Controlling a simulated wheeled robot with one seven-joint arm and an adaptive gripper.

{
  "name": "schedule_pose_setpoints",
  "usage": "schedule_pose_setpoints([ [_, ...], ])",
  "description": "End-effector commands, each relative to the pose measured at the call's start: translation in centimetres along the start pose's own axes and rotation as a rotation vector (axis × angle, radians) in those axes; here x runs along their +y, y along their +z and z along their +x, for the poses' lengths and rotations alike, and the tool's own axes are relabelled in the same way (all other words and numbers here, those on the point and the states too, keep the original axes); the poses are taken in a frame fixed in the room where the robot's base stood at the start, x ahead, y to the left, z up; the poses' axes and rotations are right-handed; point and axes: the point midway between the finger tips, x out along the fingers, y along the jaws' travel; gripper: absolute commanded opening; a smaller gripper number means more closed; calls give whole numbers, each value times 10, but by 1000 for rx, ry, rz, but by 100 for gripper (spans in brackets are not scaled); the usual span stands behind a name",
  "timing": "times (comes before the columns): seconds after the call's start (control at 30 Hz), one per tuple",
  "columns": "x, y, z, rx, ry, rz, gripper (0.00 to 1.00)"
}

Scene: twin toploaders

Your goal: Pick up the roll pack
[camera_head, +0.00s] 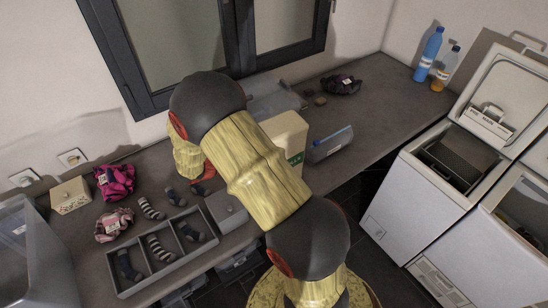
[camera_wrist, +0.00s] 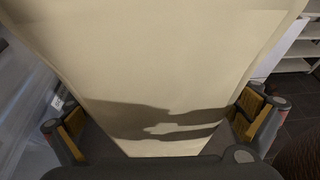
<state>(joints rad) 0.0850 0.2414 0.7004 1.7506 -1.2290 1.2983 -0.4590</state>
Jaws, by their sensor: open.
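A tall cream pack with a green label, which I take as the roll pack (camera_head: 289,132), stands on the counter in the head view, partly hidden by my arm. In the wrist view a broad cream surface (camera_wrist: 170,60), apparently the same pack, fills the middle and narrows toward the bottom. My gripper (camera_wrist: 165,114) is open, with one finger on each side of this surface. Gaps show beside the fingers, and a dark shadow falls on the surface. My gripper is hidden behind my arm in the head view.
A blue-grey pouch (camera_head: 330,145) stands right of the pack. A grey divided tray (camera_head: 172,268) with socks lies at the front left. A clear bin (camera_head: 35,255) is at far left. Bottles (camera_head: 429,55) stand at the back right, beside toploaders (camera_head: 432,185). The right counter is mostly clear.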

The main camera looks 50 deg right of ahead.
Motion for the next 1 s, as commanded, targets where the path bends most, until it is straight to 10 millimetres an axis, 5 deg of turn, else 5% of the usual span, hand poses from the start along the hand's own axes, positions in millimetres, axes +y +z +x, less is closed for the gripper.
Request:
schedule_pose_setpoints([
  [1.0, -1, 0, 0, 1, -2, -1, 44],
])
